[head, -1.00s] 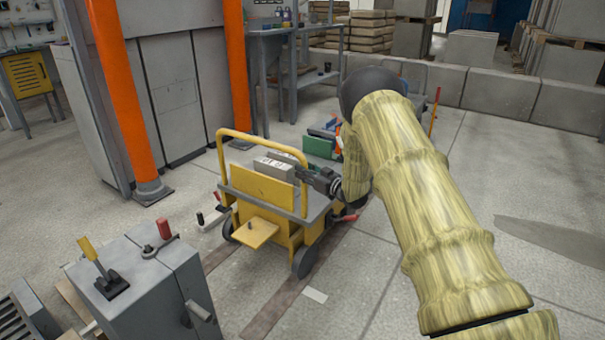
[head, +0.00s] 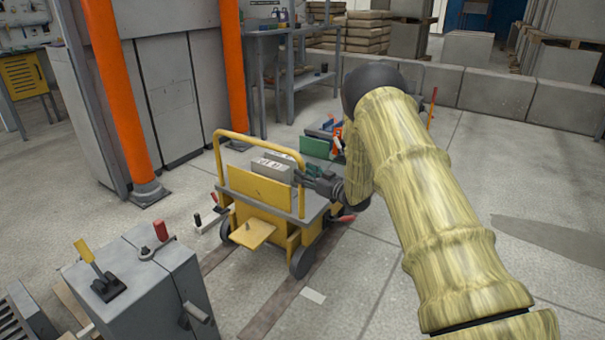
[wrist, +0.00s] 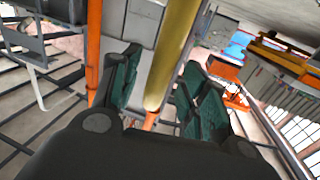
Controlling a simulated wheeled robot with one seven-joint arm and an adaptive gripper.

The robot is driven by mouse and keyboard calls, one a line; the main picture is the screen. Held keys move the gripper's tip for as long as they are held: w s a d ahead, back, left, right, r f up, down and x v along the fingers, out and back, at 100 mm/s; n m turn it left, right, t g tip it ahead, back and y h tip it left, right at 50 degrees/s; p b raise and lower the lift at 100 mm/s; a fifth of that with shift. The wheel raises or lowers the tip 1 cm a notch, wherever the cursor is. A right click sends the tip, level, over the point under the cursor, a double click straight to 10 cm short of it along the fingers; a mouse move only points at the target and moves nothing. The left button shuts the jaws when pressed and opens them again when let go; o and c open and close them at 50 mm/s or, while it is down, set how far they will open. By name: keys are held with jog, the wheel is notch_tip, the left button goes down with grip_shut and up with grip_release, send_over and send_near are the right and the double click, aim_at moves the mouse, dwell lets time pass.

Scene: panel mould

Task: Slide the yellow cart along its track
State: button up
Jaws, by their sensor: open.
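The yellow cart (head: 263,187) stands on its floor track (head: 272,307) in the middle of the head view. Its tall yellow hoop handle (head: 302,187) rises over a grey deck with grey blocks on it. My gripper (head: 303,179) reaches in from the right, at the hoop's right upright. In the wrist view my gripper (wrist: 160,92) has its green-padded fingers apart, with the yellow bar (wrist: 172,60) running between them. Gaps show beside the bar, but I cannot tell whether either pad touches it. My arm hides part of the floor behind the cart.
A grey control box (head: 140,285) with a yellow lever stands at front left. Orange posts (head: 117,100) and a grey cabinet are behind left. Green and blue items (head: 318,147) lie beyond the cart. A low block wall (head: 500,100) crosses the back; the right floor is open.

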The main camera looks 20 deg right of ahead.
jog(key=v, duration=1)
dwell(0.4)
